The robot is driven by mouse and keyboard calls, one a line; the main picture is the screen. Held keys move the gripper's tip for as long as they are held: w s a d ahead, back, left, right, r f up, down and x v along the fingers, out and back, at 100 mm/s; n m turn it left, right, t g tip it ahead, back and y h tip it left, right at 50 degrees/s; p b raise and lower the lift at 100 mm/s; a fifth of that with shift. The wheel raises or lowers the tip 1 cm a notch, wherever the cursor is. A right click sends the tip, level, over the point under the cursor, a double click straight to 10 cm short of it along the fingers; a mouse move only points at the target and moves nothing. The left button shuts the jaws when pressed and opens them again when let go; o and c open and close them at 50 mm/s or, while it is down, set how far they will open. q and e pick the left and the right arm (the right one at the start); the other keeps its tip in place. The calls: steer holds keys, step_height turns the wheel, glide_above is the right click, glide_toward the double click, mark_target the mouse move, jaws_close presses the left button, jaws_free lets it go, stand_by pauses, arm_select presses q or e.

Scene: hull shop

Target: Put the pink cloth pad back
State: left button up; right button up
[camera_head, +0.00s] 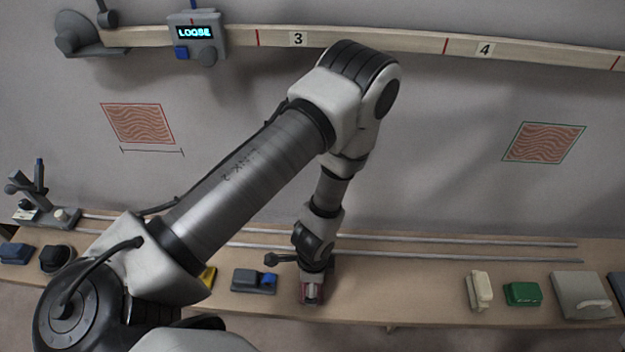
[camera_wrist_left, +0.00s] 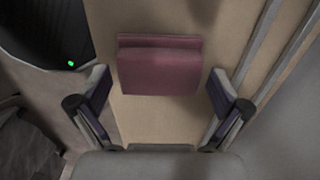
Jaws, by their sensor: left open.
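The pink cloth pad (camera_wrist_left: 158,70) lies on the wooden bench in the left wrist view, between and just ahead of my left gripper's two fingers. My left gripper (camera_wrist_left: 158,108) is open, with a finger on each side and a gap to the pad. In the head view my left arm reaches down to the bench, and the gripper (camera_head: 312,288) is over the pad. Only a little pink and red shows there, and the gripper hides most of the pad. My right gripper is not in view.
The bench (camera_head: 400,290) holds a grey block with a blue part (camera_head: 254,281) left of my gripper. A cream block (camera_head: 479,290), a green block (camera_head: 522,294) and a grey plate (camera_head: 582,296) stand to the right. Metal rails (camera_head: 450,259) run behind. The bench between is clear.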

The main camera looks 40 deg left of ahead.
arm_select(q)
steer(key=shift+r, duration=0.1)
step_height(320, 180, up, 12)
steer(key=p, duration=0.2)
steer(key=s+a+f+n, duration=0.1)
steer(key=s+f+n, duration=0.2)
steer(key=n, duration=0.1)
steer(key=s+a+f+n, duration=0.1)
steer(key=s+f+n, duration=0.2)
steer(key=n, duration=0.1)
steer(key=s+a+f+n, duration=0.1)
steer(key=s+f+n, duration=0.2)
steer(key=s+n, duration=0.1)
steer(key=shift+f, duration=0.2)
steer(key=shift+d+r, duration=0.1)
steer(key=shift+d, duration=0.15)
